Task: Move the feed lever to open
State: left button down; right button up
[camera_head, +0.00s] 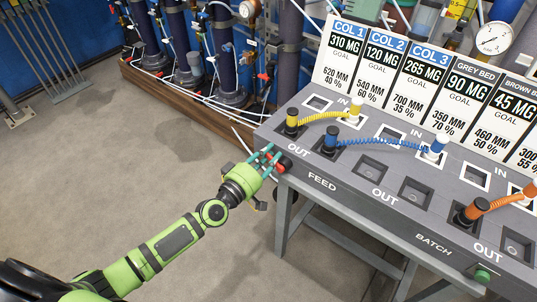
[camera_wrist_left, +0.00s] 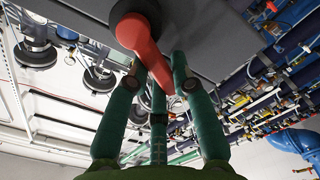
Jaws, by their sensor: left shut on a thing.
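The feed lever (camera_head: 283,164) is a small red handle on the left front edge of the grey panel, near the FEED label. In the left wrist view the red lever (camera_wrist_left: 140,38) hangs from a dark round pivot, and its lower end lies between my green fingers. My left gripper (camera_head: 268,157) is at the lever, with its fingers closed on it; it also shows in the left wrist view (camera_wrist_left: 157,75). The fingers partly hide the lever in the head view. My right gripper is out of view.
The grey panel (camera_head: 345,194) on its metal stand carries yellow (camera_head: 322,117), blue (camera_head: 385,143) and orange (camera_head: 500,201) hose jumpers. A green knob (camera_head: 482,275) is on its front at right. Dark columns (camera_head: 224,50) stand behind.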

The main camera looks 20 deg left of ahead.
aim_at(281, 169)
pick_arm(q)
jog(key=m+p, duration=0.1)
jog(key=r+m+p, duration=0.1)
jog(key=d+m+p, duration=0.1)
jog(key=shift+s+r+m, duration=0.2)
jog(key=shift+r+m, duration=0.05)
jog(key=shift+m, duration=0.05)
jog(key=shift+s+d+r+m+p, duration=0.15)
jog(key=shift+d+m+p, duration=0.2)
jog(key=shift+m+p, duration=0.5)
jog(key=m, duration=0.1)
jog(key=d+m+p, duration=0.1)
jog(key=shift+s+r+m, duration=0.1)
jog(key=shift+r+m, duration=0.05)
jog(key=shift+m, duration=0.2)
jog(key=shift+s+d+m+p, duration=0.2)
jog(key=shift+d+m+p, duration=0.15)
jog(key=shift+m+p, duration=0.6)
jog(key=shift+s+d+m, duration=0.1)
jog(key=shift+d+m, duration=0.2)
jog(key=shift+m, duration=0.55)
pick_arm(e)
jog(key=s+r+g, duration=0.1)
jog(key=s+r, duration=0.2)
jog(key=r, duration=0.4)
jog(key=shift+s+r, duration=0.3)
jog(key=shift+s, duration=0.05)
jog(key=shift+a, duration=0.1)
